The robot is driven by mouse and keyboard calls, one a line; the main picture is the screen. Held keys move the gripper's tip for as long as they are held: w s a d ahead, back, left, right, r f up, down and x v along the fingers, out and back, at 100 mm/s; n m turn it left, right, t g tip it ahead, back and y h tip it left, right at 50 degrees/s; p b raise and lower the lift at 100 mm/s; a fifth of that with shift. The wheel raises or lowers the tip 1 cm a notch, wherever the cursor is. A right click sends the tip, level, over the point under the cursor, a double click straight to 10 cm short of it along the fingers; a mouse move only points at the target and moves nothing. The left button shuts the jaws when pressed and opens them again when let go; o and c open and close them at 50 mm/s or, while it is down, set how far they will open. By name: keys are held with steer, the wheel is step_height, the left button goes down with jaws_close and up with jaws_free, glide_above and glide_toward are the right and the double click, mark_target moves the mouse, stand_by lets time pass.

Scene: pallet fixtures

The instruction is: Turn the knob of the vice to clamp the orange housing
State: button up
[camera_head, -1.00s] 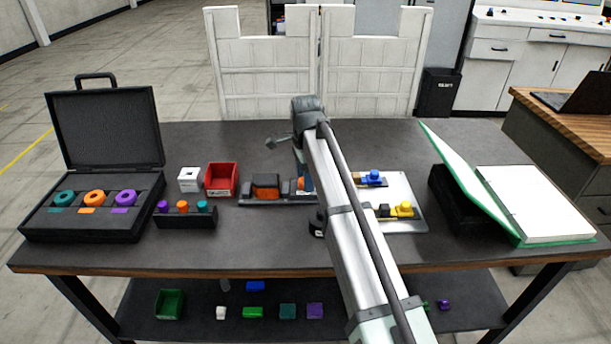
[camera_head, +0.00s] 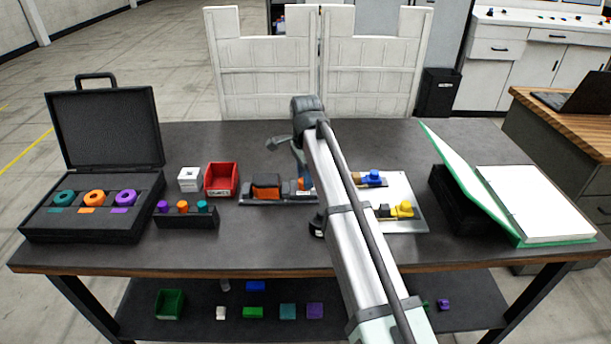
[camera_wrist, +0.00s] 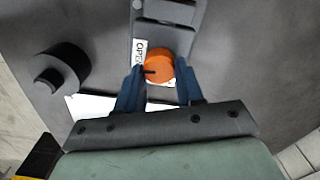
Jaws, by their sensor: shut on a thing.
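The vice (camera_head: 285,199) lies near the middle of the table, left of my arm. The orange housing (camera_head: 266,187) sits in it, between dark blocks. The vice's round orange knob (camera_wrist: 159,66) has a dark pointer mark aimed left in the wrist view. The knob is partly hidden by my arm in the head view. My gripper (camera_wrist: 160,86) has blue fingers shut on the knob, one on each side. The vice body (camera_wrist: 168,14) runs up from the knob in the wrist view, beside a white label. The housing does not show clearly there.
A dark round part (camera_wrist: 62,70) stands left of the fingers in the wrist view. A red bin (camera_head: 222,180) and a white box (camera_head: 189,179) are left of the vice. A pale plate (camera_head: 413,222) with blue and yellow parts lies on the right.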

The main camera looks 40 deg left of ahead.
steer(key=n, duration=0.4)
steer(key=shift+a, duration=0.1)
steer(key=n, duration=0.4)
steer(key=shift+n, duration=0.4)
steer(key=n, duration=0.4)
steer(key=shift+a, duration=0.1)
steer(key=shift+n, duration=2.1)
steer(key=o, duration=1)
steer(key=shift+o, duration=0.2)
step_height(320, 180, up, 14)
